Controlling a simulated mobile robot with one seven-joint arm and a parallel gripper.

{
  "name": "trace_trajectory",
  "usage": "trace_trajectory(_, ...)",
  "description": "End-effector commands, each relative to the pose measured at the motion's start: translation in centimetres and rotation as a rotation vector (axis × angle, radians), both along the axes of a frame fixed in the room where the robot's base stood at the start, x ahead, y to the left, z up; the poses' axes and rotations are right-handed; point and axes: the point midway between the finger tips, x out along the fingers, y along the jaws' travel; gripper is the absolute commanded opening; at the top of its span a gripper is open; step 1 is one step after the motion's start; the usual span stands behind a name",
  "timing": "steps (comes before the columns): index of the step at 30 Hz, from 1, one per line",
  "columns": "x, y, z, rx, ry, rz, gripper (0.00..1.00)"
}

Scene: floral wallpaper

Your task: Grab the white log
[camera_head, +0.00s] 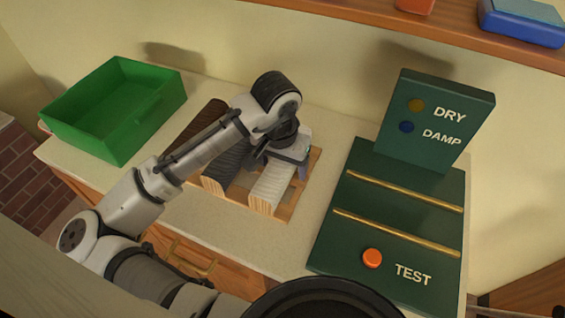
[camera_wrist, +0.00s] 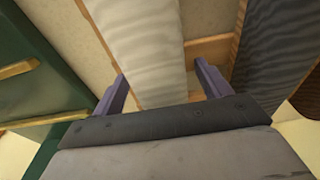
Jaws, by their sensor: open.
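The white log (camera_head: 268,186) lies in a wooden rack (camera_head: 300,187) on the counter, its pale cut end facing the front. It also shows in the wrist view (camera_wrist: 140,45), running between the two fingers. My gripper (camera_head: 287,155) is open over the far part of this log, with a purple finger on each side of it in the wrist view (camera_wrist: 160,88). Small gaps show beside the fingers. I cannot tell how far down they reach. The gripper hides the log's far end in the head view.
A grey log (camera_head: 226,168) lies close left of the white one, with a dark brown log (camera_head: 197,133) beyond. A green bin (camera_head: 125,140) stands at the left. A dark green test stand (camera_head: 335,232) with brass bars and an orange button (camera_head: 372,258) stands at the right.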

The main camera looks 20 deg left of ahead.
Motion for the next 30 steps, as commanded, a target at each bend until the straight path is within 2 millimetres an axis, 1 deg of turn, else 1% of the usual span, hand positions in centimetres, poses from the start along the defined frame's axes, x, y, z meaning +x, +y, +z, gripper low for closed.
trace_trajectory(3,0.0,0.0,0.0,0.0,0.0,0.0,0.76)
trace_trajectory(4,0.0,0.0,0.0,0.0,0.0,0.0,0.74)
trace_trajectory(17,0.0,0.0,0.1,0.0,-0.001,0.0,0.17)
trace_trajectory(18,0.0,0.0,0.1,0.0,-0.002,0.0,0.16)
trace_trajectory(26,0.0,0.0,0.3,0.0,-0.002,0.0,0.16)
trace_trajectory(30,0.1,0.0,1.1,0.001,-0.003,0.001,0.16)
